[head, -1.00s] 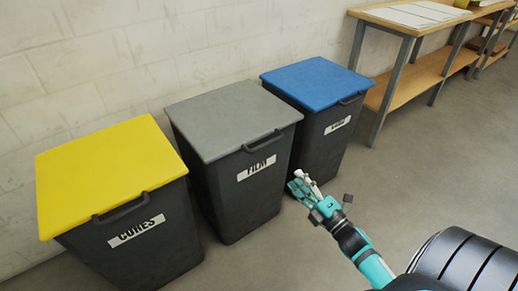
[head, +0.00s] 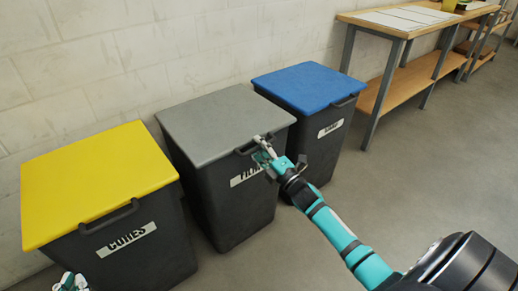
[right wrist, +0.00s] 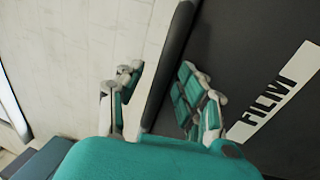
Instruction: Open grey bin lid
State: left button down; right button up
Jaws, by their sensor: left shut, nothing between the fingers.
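The grey lid (head: 222,118) lies flat and closed on the middle dark bin (head: 222,200), which carries a white FILM label (head: 238,180). A dark handle (head: 243,150) sits at the lid's front edge. My right gripper (head: 264,148) is at this handle and covers part of it. In the right wrist view my right gripper (right wrist: 160,100) is open, with a dark bar, apparently the handle or lid edge, between its fingers; contact cannot be told. The FILM label (right wrist: 275,92) is to the right there. My left gripper (head: 70,282) is shut and empty at the lower left corner.
A bin with a yellow lid (head: 95,180) marked CORES stands left of the grey one. A bin with a blue lid (head: 310,85) stands on its right. A wooden workbench (head: 385,25) stands at the back right. The floor (head: 400,180) in front is clear.

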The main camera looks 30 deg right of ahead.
jog(key=shift+c, duration=0.2)
grip_shut()
jog(key=shift+w+f, duration=0.1)
dwell(0.4)
